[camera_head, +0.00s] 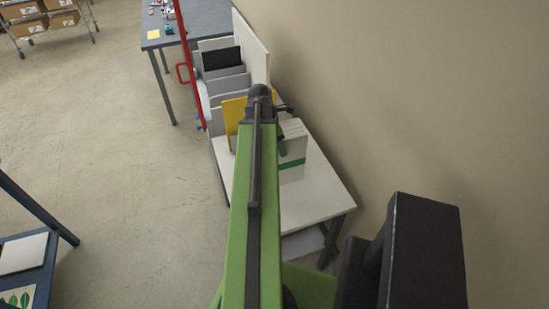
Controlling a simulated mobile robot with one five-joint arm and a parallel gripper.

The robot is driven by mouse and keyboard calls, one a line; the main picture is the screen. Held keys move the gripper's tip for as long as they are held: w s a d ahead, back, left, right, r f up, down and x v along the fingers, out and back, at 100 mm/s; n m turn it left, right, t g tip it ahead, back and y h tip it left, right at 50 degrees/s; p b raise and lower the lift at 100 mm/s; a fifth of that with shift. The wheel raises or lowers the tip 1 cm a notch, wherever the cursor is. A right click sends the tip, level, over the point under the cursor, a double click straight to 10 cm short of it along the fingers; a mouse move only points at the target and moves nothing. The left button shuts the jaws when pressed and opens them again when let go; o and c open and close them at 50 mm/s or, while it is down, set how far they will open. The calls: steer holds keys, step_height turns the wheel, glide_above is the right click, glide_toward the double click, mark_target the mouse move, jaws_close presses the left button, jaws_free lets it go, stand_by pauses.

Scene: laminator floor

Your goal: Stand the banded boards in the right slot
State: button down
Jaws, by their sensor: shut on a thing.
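The banded boards (294,168) are a white upright block with a green band around it. They are just right of my arm, over the near part of the white table, and my arm hides their left side. My gripper (283,147) is at their upper left edge, mostly hidden behind my arm, and is shut on them. I cannot tell whether their bottom touches the table. A grey rack with upright dividers (228,83) stands farther back. A black board (221,58) stands in one of its slots. A yellow board (234,113) stands nearer, partly behind my arm.
The white table (318,195) is bare at its near right. A beige wall runs close along its right side. A red post (187,65) stands left of the rack. A grey table (205,18) with small items is behind. The floor at left is open.

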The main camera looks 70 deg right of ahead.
steer(key=f+b, duration=0.1)
steer(key=w+f+b, duration=0.1)
steer(key=f+b, duration=0.2)
steer(key=f, duration=0.1)
steer(key=shift+w+d+f+b, duration=0.15)
steer(key=shift+w+f+b, duration=0.05)
steer(key=shift+w+b, duration=0.2)
steer(key=c, duration=0.5)
jaws_free()
steer(key=shift+r, duration=0.1)
steer(key=shift+r, duration=0.1)
steer(key=p+v, duration=1.2)
steer(key=shift+r, duration=0.15)
